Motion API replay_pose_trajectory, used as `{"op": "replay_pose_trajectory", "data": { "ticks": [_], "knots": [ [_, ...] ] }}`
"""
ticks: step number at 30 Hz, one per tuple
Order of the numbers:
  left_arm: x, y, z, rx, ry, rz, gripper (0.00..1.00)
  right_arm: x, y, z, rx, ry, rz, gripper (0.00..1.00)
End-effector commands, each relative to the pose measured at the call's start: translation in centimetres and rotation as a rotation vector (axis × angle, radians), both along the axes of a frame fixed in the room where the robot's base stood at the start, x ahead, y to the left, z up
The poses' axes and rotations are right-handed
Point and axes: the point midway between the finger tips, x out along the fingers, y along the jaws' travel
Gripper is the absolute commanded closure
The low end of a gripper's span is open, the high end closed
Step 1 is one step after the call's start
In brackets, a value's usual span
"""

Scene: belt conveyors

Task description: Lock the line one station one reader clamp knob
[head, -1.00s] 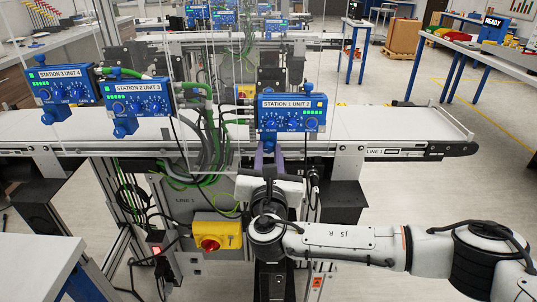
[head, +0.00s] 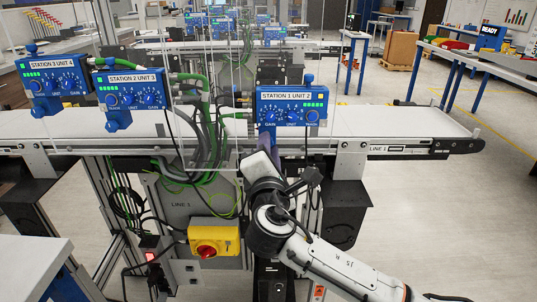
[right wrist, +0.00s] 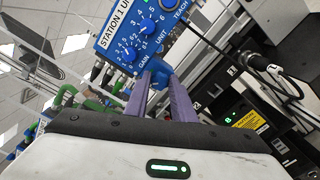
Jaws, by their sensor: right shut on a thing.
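The line one station one reader (head: 291,108) is a blue box labelled "STATION 1 UNIT 2", with dials and green lights, at the belt's front edge. It also shows in the right wrist view (right wrist: 145,32), tilted. Its blue clamp knob (right wrist: 157,73) is below the box, between the purple fingers of my right gripper (right wrist: 160,82), which is shut on it. In the head view my right gripper (head: 267,141) reaches up to the reader's underside from the front, its body tilted. The fingers largely hide the knob there. My left gripper is not in view.
Two similar blue readers, "STATION 2 UNIT 3" (head: 131,92) and "STATION 3 UNIT 4" (head: 54,80), stand to the left. Grey and green cables hang between them and station one. A yellow switch box (head: 214,239) is below. The white belt (head: 400,124) is clear to the right.

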Motion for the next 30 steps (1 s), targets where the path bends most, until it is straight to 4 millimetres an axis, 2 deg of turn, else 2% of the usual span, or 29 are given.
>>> {"op": "replay_pose_trajectory", "data": {
  "ticks": [1,18,30],
  "knots": [
    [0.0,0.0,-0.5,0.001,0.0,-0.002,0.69,-0.1,0.0,-0.4,0.049,0.001,-0.001,1.0],
    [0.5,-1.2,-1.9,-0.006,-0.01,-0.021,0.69,-0.1,0.0,-0.3,0.557,-0.001,0.0,1.0],
    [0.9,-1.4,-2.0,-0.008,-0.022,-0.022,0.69,0.0,0.0,-0.1,0.745,-0.003,0.0,1.0]
  ]
}}
